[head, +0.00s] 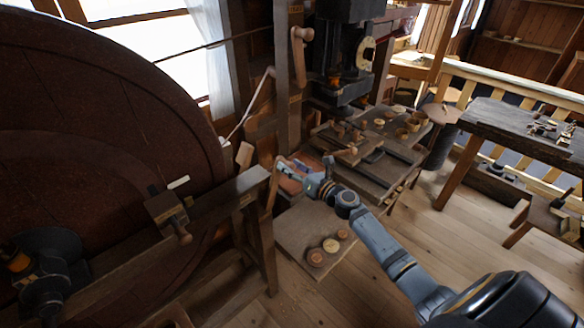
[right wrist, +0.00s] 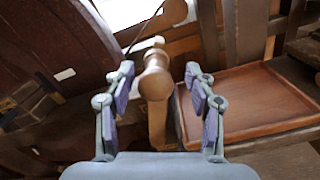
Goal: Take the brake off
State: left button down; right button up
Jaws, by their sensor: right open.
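A wooden lever (head: 271,188) with a turned knob stands at the end of the timber frame beside the big dark wheel (head: 90,140). In the right wrist view the lever's turned knob (right wrist: 155,75) stands between my right gripper's fingers, with a gap visible on each side. My right gripper (head: 286,167) is open at the lever's upper end in the head view. In the wrist view the gripper (right wrist: 158,85) shows its purple pads apart. I cannot tell which part is the brake. My left gripper is not in view.
A second wooden crank handle (head: 300,55) hangs on a post at the back. A reddish tray (right wrist: 250,100) lies right of the knob. A low board (head: 300,235) holds several round pieces.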

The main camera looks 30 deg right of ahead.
notch_tip(320, 180, up, 10)
dwell(0.6)
